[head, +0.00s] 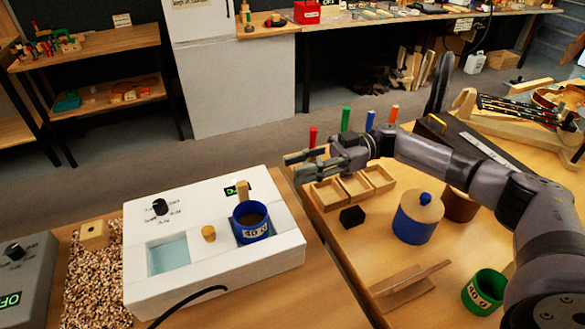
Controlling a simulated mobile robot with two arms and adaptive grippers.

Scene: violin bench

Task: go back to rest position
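My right arm (430,155) comes in from the right and reaches left across the workbench. My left arm and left gripper are not in view.
A white device (275,255) holds a blue "40 g" cup (250,224). A violin (562,97) lies behind.

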